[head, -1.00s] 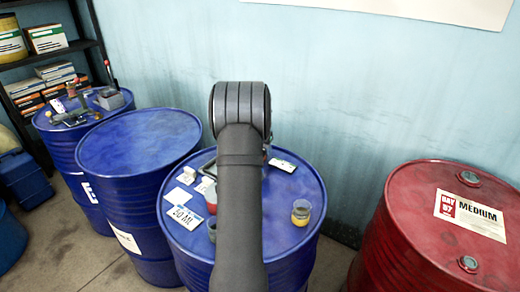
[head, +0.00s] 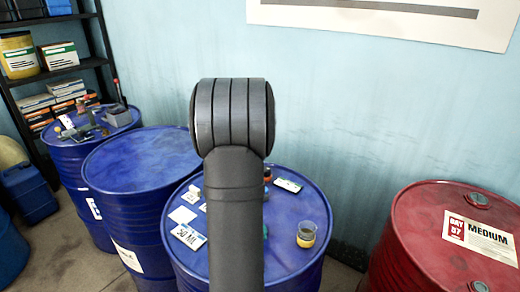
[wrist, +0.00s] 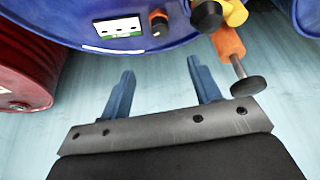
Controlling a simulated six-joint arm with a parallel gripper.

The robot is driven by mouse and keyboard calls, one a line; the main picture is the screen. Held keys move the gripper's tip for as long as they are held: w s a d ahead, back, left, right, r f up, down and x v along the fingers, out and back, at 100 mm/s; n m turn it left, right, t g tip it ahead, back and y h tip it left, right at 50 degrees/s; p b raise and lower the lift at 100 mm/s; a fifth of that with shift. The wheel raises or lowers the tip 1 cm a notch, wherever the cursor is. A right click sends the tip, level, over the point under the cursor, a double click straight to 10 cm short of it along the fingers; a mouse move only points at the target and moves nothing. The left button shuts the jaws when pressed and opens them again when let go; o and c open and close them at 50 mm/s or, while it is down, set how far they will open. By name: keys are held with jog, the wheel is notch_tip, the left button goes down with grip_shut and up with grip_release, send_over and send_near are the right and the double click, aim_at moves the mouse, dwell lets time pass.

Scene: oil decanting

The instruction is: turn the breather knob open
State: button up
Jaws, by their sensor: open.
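In the wrist view, an orange and yellow fitting (wrist: 228,42) shows at the upper right, with a thin metal stem ending in a dark round disc (wrist: 248,86). A black knob (wrist: 207,15) sits beside its yellow part. A smaller black and orange piece (wrist: 158,20) is on the blue drum (wrist: 172,37). I cannot tell for sure which of these is the breather knob. My gripper (wrist: 160,65) is open and empty, its blue fingers apart; the fitting appears just right of the right finger. In the head view my arm hides the gripper and part of the drum top.
The near blue drum (head: 285,210) carries a cup with yellow contents (head: 306,234), a label card (head: 188,236) and a white-faced device (head: 288,185). A bare-topped blue drum (head: 130,165) stands left of it. A red drum (head: 420,225) stands right. A shelf (head: 75,65) is at far left.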

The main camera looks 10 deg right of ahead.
jog(key=shift+s+r, duration=0.1)
jog(key=shift+r, duration=0.15)
jog(key=d+n+y, duration=0.5)
jog(key=d+n, duration=0.3)
jog(key=n, duration=0.5)
jog(key=x, duration=1.7)
jog(key=shift+f, duration=0.25)
jog(key=c, duration=1)
